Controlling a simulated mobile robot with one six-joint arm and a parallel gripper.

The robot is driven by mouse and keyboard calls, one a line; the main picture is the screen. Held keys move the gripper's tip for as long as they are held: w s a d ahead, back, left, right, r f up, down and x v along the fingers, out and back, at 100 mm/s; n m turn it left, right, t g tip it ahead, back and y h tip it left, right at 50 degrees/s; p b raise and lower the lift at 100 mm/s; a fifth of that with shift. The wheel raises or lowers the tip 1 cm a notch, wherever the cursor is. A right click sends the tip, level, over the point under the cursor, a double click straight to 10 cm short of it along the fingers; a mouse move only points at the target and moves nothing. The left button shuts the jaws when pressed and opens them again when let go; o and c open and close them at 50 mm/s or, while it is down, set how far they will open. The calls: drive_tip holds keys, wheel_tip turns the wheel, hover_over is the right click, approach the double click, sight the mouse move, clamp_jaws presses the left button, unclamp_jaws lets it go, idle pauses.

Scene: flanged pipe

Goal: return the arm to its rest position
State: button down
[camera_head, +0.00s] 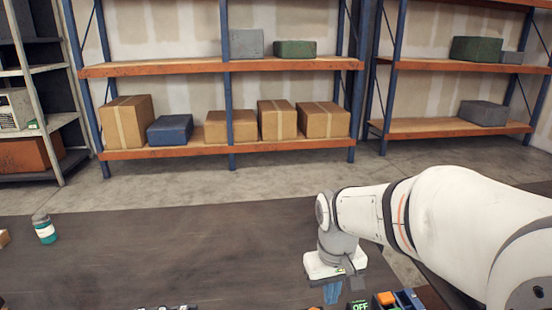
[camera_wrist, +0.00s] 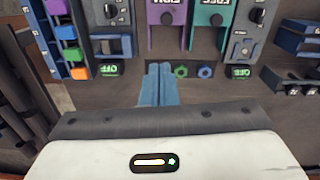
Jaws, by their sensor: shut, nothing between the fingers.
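My white arm (camera_head: 440,210) reaches in from the right in the head view and bends down over the dark table. My gripper (camera_head: 332,293) hangs at the table's near side, pointing down, with its blue fingers partly at the picture's lower edge. In the wrist view my gripper (camera_wrist: 158,75) shows two blue fingers pressed together with nothing between them. Whether the fingertips touch the panel I cannot tell.
The panel carries a purple block (camera_wrist: 167,35), a teal block (camera_wrist: 207,30) and green OFF displays (camera_wrist: 110,69). Dark bars (camera_wrist: 20,110) stand at the left. A jar (camera_head: 44,230) stands on the table (camera_head: 170,250), whose middle is clear. Shelves with boxes (camera_head: 127,122) stand behind.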

drive_tip(key=s+d+r+m+t, duration=0.1)
drive_tip(key=s, duration=0.3)
drive_tip(key=s+d+r+m+t, duration=0.1)
drive_tip(key=s+d+r+t, duration=0.1)
drive_tip(key=s, duration=0.3)
drive_tip(key=shift+s+d+r+m, duration=0.2)
drive_tip(key=shift+d+r+m, duration=0.05)
drive_tip(key=shift+d+m, duration=0.05)
idle(0.4)
